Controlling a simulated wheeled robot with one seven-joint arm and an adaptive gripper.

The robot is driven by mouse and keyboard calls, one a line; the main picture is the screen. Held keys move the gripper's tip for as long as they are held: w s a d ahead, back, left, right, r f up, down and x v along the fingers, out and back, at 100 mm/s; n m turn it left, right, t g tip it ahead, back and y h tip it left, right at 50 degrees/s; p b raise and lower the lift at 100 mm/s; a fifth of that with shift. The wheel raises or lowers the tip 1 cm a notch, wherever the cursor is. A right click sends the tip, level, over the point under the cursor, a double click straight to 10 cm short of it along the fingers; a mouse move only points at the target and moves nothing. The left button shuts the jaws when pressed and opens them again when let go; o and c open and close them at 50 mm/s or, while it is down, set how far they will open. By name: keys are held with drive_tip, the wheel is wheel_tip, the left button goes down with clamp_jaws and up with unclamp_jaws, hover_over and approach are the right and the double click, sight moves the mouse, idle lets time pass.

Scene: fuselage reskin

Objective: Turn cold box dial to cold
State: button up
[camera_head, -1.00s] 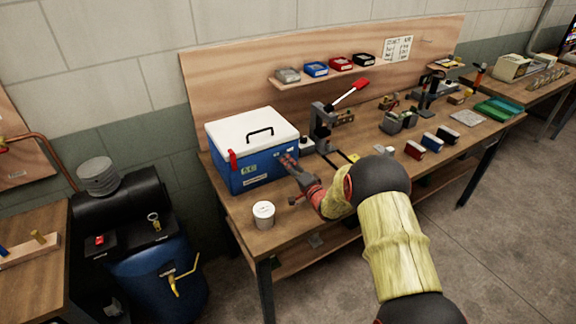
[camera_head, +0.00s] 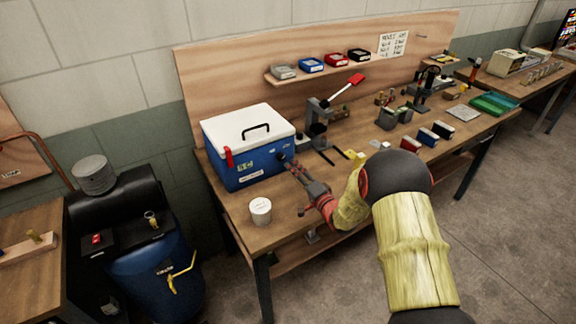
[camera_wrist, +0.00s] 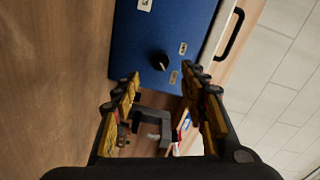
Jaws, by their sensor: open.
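The cold box (camera_head: 236,172) is blue with a white lid and a black handle and stands at the left end of the workbench. In the wrist view its blue front (camera_wrist: 140,38) fills the upper middle. A round black dial (camera_wrist: 160,62) with a pale mark sits on that front between small labels. In the head view the dial is a dark spot close to my gripper (camera_head: 290,163). In the wrist view my gripper (camera_wrist: 163,88) is open and empty, its yellow fingers apart, with the dial ahead of the gap and not between the fingers.
A white tin (camera_head: 261,211) stands on the bench in front of the box. A lever press with a red handle (camera_head: 349,88) stands right of the box. A shelf (camera_head: 270,80) with small bins hangs behind.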

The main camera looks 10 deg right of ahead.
drive_tip(key=shift+v, duration=2.1)
wheel_tip(320, 180, up, 10)
drive_tip(key=s+d+n+g+h, duration=0.1)
drive_tip(key=d+n+g+h, duration=0.1)
drive_tip(key=n+h, duration=0.15)
drive_tip(key=s+r+n+g+h, duration=0.1)
drive_tip(key=s+r+g+h, duration=0.2)
drive_tip(key=s+r, duration=0.5)
drive_tip(key=s+a+n+g, duration=0.2)
drive_tip(key=s+n+g, duration=0.1)
drive_tip(key=s, duration=1.3)
drive_tip(key=s+a+n+g+y, duration=0.1)
drive_tip(key=s+a+n+g, duration=0.2)
drive_tip(key=s, duration=1.4)
drive_tip(key=shift+s+a, duration=0.3)
drive_tip(key=shift+a, duration=0.05)
drive_tip(key=shift+r+n, duration=0.15)
drive_tip(key=shift+n, duration=0.1)
